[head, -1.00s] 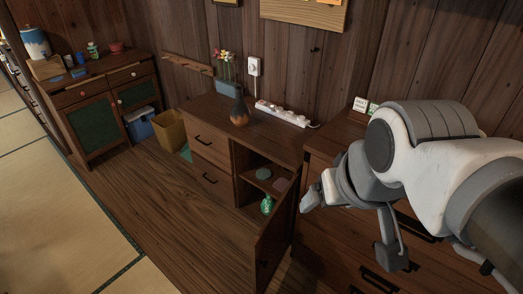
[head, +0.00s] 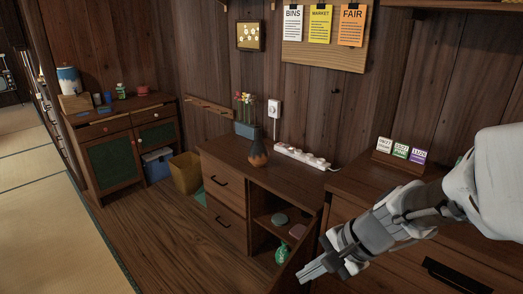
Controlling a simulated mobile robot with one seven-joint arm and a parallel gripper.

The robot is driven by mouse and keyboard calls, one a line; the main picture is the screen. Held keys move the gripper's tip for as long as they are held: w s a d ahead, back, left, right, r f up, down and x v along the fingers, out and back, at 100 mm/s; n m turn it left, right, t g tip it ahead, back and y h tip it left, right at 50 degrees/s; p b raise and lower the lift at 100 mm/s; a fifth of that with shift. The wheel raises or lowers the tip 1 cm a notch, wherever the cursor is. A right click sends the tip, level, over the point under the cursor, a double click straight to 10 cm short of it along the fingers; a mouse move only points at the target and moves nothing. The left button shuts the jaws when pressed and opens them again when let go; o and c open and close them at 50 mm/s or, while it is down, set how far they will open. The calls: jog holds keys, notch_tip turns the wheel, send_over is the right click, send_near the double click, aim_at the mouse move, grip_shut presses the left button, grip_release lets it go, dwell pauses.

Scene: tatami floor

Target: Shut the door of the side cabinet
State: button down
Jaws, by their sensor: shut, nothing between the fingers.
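The side cabinet (head: 265,166) is a low dark wooden unit against the wall in the head view. It has two drawers on its left and an open compartment on its right. Its door (head: 298,254) stands open, swung out toward me and seen nearly edge-on; its lower part runs out of the picture. Inside are a green bottle (head: 282,254), a grey-green round item (head: 279,219) and a pinkish item (head: 297,231). My gripper (head: 301,278) is shut and empty, pointing down-left by the door's right side. I cannot tell whether it touches the door.
A vase (head: 257,152) and a white power strip (head: 302,157) are on the cabinet top. A drawer chest (head: 345,184) stands close on the right, under my arm. A yellow bin (head: 186,174) stands to the left. The wooden floor (head: 175,240) in front is clear.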

jog(key=w+d+f+m+t+y+b, duration=0.1)
jog(key=w+d+f+m+b, duration=0.1)
jog(key=f+m, duration=0.35)
jog(key=w+d+f+m+t+b, duration=0.1)
jog(key=w+d+f+m+b, duration=0.15)
jog(key=f, duration=0.65)
jog(key=w+d+f+m+y+b, duration=0.1)
jog(key=w+f+m+b, duration=0.15)
jog(key=f+m, duration=0.35)
jog(key=w+a+r+b+x, duration=0.1)
jog(key=b+x, duration=0.3)
jog(key=x, duration=0.9)
jog(key=shift+r+n, duration=0.15)
jog(key=shift+n, duration=0.15)
jog(key=shift+w+a, duration=0.1)
